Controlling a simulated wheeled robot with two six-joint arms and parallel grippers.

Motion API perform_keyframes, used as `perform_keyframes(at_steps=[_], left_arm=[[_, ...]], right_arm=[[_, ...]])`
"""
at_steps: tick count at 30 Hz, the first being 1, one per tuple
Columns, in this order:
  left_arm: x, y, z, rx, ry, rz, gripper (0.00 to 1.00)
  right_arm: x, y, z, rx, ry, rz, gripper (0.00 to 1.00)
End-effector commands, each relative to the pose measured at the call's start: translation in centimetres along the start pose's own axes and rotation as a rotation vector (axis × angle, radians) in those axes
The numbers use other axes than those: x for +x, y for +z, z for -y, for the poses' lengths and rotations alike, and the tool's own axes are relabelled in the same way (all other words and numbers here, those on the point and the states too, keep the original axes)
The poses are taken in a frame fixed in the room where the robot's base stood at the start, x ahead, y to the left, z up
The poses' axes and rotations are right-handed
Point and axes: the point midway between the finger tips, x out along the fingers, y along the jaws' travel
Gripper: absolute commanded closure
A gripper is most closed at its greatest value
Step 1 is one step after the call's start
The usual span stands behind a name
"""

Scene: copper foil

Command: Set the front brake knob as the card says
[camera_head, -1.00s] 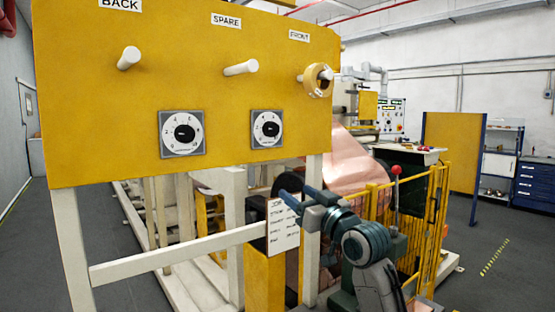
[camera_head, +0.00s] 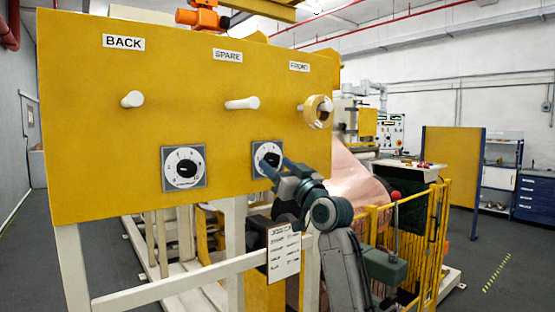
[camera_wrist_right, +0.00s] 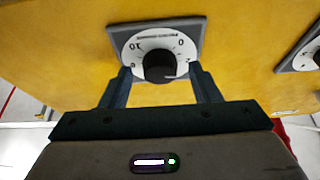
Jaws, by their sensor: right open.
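The right-hand dial (camera_head: 267,148), a black knob on a white numbered face, sits low on the yellow panel (camera_head: 210,110), below and between the SPARE and FRONT labels. My right gripper (camera_head: 280,168) is open in front of it and partly covers it. In the right wrist view the black knob (camera_wrist_right: 159,66) lies between the open fingertips (camera_wrist_right: 160,76); contact cannot be told. That dial appears upside down there, with 0, 2 and 10 readable. The white card (camera_head: 284,252) hangs below the panel; its lines are too small to read. My left gripper is out of view.
A similar left dial (camera_head: 184,168) is on the same panel. White pegs (camera_head: 242,103) stick out above, and a tape roll (camera_head: 317,111) hangs on the FRONT peg. A white rail (camera_head: 180,285) runs below. A yellow fence (camera_head: 425,225) stands to the right.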

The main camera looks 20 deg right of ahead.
Motion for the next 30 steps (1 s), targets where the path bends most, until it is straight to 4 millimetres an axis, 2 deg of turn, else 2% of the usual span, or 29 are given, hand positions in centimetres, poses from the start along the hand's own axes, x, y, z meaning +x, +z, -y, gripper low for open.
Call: perform_keyframes(at_steps=[3, 11, 15, 18, 24, 30], left_arm=[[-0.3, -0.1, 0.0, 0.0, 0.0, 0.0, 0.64], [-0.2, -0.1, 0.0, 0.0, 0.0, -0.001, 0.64], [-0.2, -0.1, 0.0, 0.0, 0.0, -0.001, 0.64], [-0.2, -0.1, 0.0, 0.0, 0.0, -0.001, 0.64], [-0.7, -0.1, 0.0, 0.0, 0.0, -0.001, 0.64], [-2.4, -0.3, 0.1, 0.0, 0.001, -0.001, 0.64]], right_arm=[[0.6, 0.0, 0.0, 0.0, 0.0, 0.001, 0.44], [0.6, 0.1, 0.0, -0.001, 0.0, 0.0, 0.44], [0.6, 0.1, 0.0, -0.001, 0.0, 0.0, 0.71], [0.6, 0.1, 0.0, -0.001, 0.0, 0.0, 0.88], [0.7, -0.1, 0.1, 0.03, 0.013, 0.001, 0.88], [0.8, -0.3, 0.3, 0.173, 0.071, 0.002, 0.88]])
